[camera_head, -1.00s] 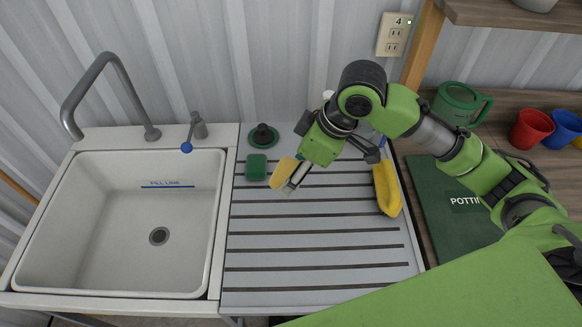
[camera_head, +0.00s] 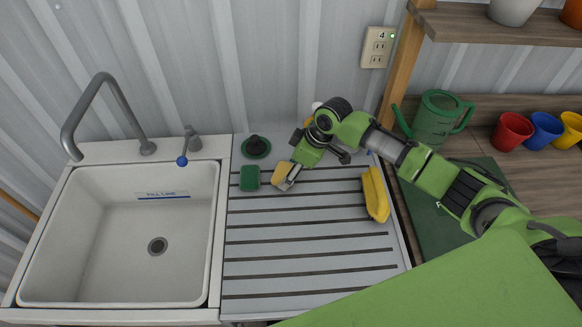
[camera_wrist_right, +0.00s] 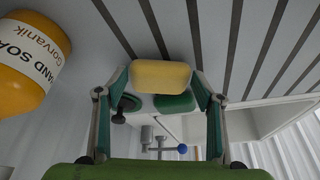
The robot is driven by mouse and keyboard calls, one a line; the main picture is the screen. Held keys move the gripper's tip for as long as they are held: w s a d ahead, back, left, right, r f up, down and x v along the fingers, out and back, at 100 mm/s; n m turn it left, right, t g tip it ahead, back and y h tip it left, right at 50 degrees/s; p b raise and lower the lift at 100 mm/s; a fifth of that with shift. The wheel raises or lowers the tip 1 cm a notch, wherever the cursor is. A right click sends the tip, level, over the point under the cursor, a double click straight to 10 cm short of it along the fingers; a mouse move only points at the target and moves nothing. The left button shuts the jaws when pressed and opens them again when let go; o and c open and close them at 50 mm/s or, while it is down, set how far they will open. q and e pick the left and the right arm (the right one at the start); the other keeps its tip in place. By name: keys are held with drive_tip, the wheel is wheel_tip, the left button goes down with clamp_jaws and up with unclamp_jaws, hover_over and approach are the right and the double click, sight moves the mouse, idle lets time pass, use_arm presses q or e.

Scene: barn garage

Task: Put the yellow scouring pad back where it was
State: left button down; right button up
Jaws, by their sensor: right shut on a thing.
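The yellow scouring pad (camera_head: 282,173) is between the fingers of my right gripper (camera_head: 287,181), over the slatted drainboard just right of a green pad (camera_head: 249,178). In the right wrist view the yellow pad (camera_wrist_right: 160,75) spans the gap between the fingertips (camera_wrist_right: 162,84), and the green pad (camera_wrist_right: 175,103) shows behind it. The gripper is shut on the yellow pad. I cannot tell whether the pad touches the board. My left gripper is out of view.
The drainboard (camera_head: 300,262) is clear in front. A dark plug-like thing on a green base (camera_head: 256,147) stands behind the green pad. A yellow item (camera_head: 375,195) lies at right. A soap bottle (camera_wrist_right: 32,62) stands close by. The sink (camera_head: 110,245) is left.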

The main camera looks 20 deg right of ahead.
drive_tip(key=shift+f, duration=0.15)
drive_tip(key=shift+f, duration=0.2)
drive_tip(key=o, duration=0.9)
drive_tip(key=shift+o, duration=0.2)
drive_tip(key=shift+r, duration=0.1)
drive_tip(key=shift+r, duration=0.25)
drive_tip(key=b+v, duration=0.1)
drive_tip(key=v, duration=0.6)
drive_tip(key=shift+b, duration=0.4)
drive_tip(key=shift+d, duration=0.1)
